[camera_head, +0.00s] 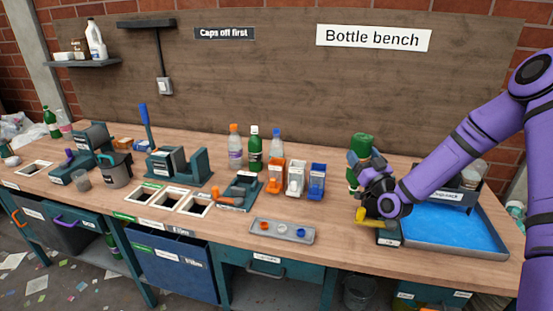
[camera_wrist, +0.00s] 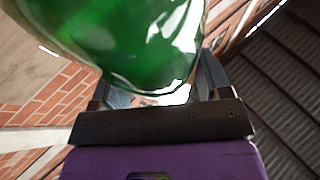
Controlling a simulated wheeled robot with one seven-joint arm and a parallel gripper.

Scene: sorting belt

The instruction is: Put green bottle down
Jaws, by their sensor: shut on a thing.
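My gripper (camera_head: 368,168) is at the right part of the bench, at the end of my purple arm. It is shut on a green bottle (camera_head: 361,147), whose top part shows above the fingers in the head view. The green bottle (camera_wrist: 130,40) fills the upper middle of the wrist view, between the two fingers (camera_wrist: 160,85). My gripper hides most of the bottle's lower part, so I cannot tell whether its base touches the bench.
A blue-lined tray (camera_head: 450,250) lies right of my gripper. A small dark device with a yellow handle (camera_head: 366,217) stands just below it. Orange, white and blue holders (camera_head: 296,178) and several bottles (camera_head: 255,150) stand to the left. A grey cap tray (camera_head: 282,231) lies near the front edge.

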